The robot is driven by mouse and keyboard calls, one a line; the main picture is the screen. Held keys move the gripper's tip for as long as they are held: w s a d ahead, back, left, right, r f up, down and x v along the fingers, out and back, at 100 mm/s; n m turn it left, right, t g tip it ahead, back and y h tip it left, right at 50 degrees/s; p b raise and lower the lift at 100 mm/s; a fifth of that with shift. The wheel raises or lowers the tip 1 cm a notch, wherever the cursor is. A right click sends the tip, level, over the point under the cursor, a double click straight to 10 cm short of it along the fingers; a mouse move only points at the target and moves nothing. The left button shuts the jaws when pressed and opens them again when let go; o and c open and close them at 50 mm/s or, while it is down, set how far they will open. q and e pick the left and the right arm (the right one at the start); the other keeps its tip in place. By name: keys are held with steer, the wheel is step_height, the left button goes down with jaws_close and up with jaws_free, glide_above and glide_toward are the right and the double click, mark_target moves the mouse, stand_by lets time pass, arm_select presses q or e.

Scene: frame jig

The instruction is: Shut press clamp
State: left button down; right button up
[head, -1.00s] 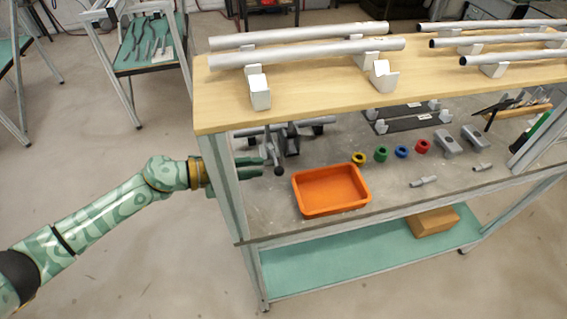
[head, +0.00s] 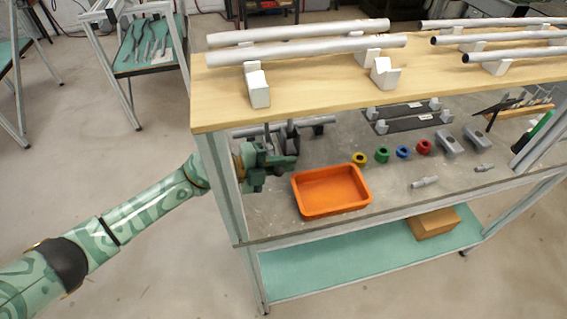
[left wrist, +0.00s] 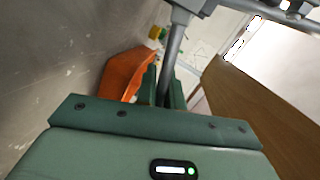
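The press clamp (head: 291,132) stands at the left end of the grey bench top, under the wooden shelf, with grey tubing (head: 268,130) beside it. My left gripper (head: 284,163) is at the clamp, beside the bench's left post, and hides its lower part. In the left wrist view the clamp's dark lever (left wrist: 166,88) runs between the two green fingers (left wrist: 164,92), which lie close against it on both sides. The far end of the lever leads up to a grey metal joint. My right gripper is not in view.
An orange tray (head: 332,209) stands just right of my left gripper, with coloured rings (head: 382,155) behind it. The wooden shelf (head: 215,95) with metal tubes overhangs the clamp. The left post (head: 222,180) is close to my forearm. The front right bench top is mostly clear.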

arm_select(q)
steer(key=shift+r, duration=0.1)
steer(key=shift+w+r+n+g+p, duration=0.15)
steer(key=shift+r+n+g+p, duration=0.15)
steer(key=shift+r+n+p, duration=0.55)
steer(key=shift+w+a+r+n+p, duration=0.1)
steer(key=shift+w+r+n+p, duration=0.2)
steer(key=shift+p, duration=0.75)
steer(key=w+a+r+n+g+h+b, duration=0.2)
steer(key=w+n, duration=0.4)
steer(key=n, duration=0.3)
steer(key=shift+r+n+g+b, duration=0.35)
steer(key=shift+r+g+b, duration=0.1)
steer(key=shift+r+g, duration=0.3)
